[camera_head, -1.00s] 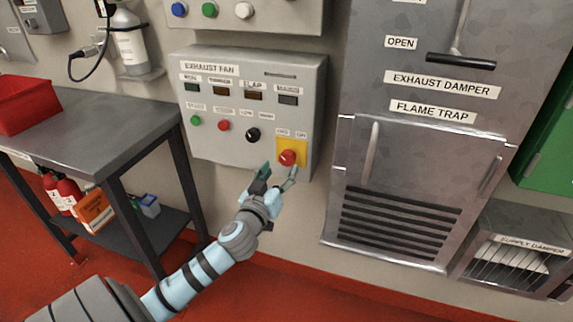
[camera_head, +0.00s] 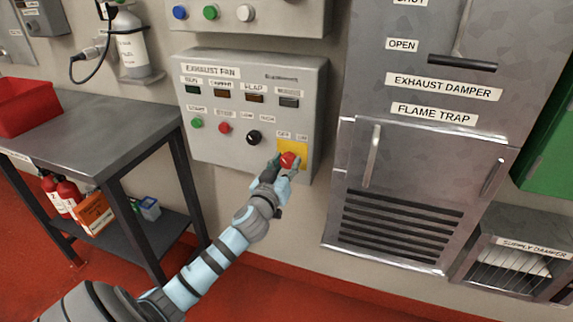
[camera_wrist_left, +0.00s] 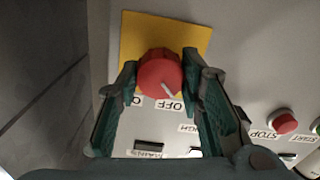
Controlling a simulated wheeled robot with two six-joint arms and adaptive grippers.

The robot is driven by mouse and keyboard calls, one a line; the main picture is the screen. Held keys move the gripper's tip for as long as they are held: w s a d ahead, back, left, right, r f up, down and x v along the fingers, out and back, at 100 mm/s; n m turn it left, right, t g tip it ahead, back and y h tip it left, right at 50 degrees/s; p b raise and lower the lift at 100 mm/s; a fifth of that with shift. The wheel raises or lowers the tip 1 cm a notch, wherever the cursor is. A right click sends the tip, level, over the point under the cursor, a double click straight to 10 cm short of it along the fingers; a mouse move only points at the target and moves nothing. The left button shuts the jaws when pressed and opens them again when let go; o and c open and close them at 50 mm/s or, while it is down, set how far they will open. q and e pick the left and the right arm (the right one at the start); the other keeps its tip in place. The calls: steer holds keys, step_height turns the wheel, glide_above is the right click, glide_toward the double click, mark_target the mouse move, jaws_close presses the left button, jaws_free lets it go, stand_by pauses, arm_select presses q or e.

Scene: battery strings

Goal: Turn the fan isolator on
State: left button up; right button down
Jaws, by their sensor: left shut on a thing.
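The fan isolator is a red rotary knob (camera_head: 289,160) on a yellow plate (camera_head: 299,149) at the lower right of the grey exhaust fan panel (camera_head: 230,160). OFF and ON labels sit above it in the head view. My left gripper (camera_head: 284,166) is at the knob, one finger on each side. In the left wrist view the knob (camera_wrist_left: 160,76) sits between the fingertips of my left gripper (camera_wrist_left: 160,82), which is shut on it. A white pointer line on the knob aims toward the OFF label (camera_wrist_left: 170,104). My right gripper is not in view.
The panel has a black selector knob (camera_head: 254,137), a red stop button (camera_head: 225,128) and a green start button (camera_head: 197,123). A metal flame trap cabinet (camera_head: 420,155) stands to the right. A dark table (camera_head: 100,135) with a red bin (camera_head: 27,105) is at left.

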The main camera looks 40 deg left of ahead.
arm_select(q)
steer(key=shift+m, duration=0.3)
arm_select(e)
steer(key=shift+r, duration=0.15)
arm_select(q)
steer(key=m+p, duration=0.1)
steer(key=m, duration=0.2)
steer(key=shift+p, duration=0.35)
steer(key=m+p, duration=0.1)
steer(key=m, duration=0.4)
steer(key=shift+p, duration=0.3)
steer(key=m+p, duration=0.1)
steer(key=m, duration=0.4)
steer(key=shift+p, duration=0.35)
steer(key=shift+m+p, duration=0.5)
steer(key=shift+m, duration=1.6)
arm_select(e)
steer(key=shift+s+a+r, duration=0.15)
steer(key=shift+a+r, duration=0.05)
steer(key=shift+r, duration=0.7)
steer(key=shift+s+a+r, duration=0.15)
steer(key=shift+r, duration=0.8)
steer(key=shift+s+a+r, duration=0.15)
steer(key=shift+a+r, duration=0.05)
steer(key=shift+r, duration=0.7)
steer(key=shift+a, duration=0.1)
arm_select(q)
steer(key=o, duration=1.2)
steer(key=shift+c, duration=0.2)
steer(key=shift+w, duration=0.1)
